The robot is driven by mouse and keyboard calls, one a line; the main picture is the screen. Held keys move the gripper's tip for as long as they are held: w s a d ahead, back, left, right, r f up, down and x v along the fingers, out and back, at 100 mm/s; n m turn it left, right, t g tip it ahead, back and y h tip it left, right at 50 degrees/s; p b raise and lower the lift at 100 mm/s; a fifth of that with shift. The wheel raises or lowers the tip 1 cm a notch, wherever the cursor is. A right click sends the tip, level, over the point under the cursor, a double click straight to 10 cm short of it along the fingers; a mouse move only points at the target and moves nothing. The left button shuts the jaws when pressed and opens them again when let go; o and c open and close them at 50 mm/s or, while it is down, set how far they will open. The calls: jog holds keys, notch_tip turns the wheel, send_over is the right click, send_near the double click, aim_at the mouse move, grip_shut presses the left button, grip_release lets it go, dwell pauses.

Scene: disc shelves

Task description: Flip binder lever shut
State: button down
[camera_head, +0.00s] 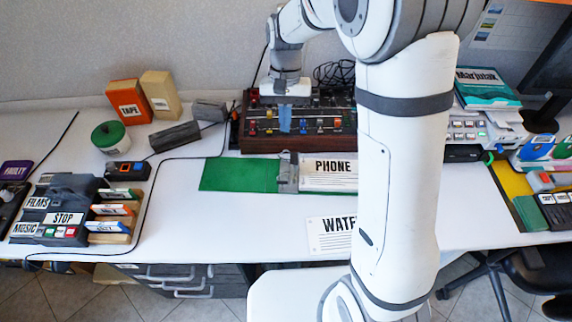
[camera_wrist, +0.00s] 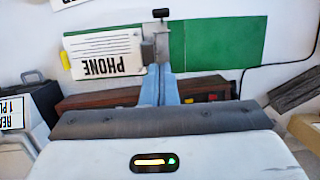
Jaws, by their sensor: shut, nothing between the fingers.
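The green binder (camera_head: 240,174) lies open on the white desk, with a white PHONE sheet (camera_head: 328,180) on its right side. Its grey metal lever mechanism (camera_head: 288,172) sits at the middle, beside the sheet. In the wrist view, the binder (camera_wrist: 222,42) and PHONE sheet (camera_wrist: 104,53) appear upside down. There the lever (camera_wrist: 160,27) ends in a dark knob; its exact angle is hard to tell. My gripper (camera_head: 285,130) has blue fingers, shut and empty, over the control panel behind the binder. In the wrist view, my gripper's fingertips (camera_wrist: 160,70) appear close to the metal mechanism; contact cannot be told.
A brown-sided control panel (camera_head: 300,125) with knobs stands behind the binder. A WATER sheet (camera_head: 330,234) lies near the front edge, partly hidden by my arm. A black cable (camera_head: 180,158) runs left of the binder. The desk left of the WATER sheet is clear.

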jog(key=shift+w+a+f, duration=0.1)
jog(key=shift+a+f, duration=0.1)
jog(key=s+x, duration=0.1)
jog(key=x, duration=0.3)
jog(key=s+x, duration=0.1)
jog(key=x, duration=0.3)
jog(key=s+x, duration=0.1)
jog(key=x, duration=0.3)
jog(key=shift+a+p, duration=0.15)
jog(key=shift+p, duration=0.15)
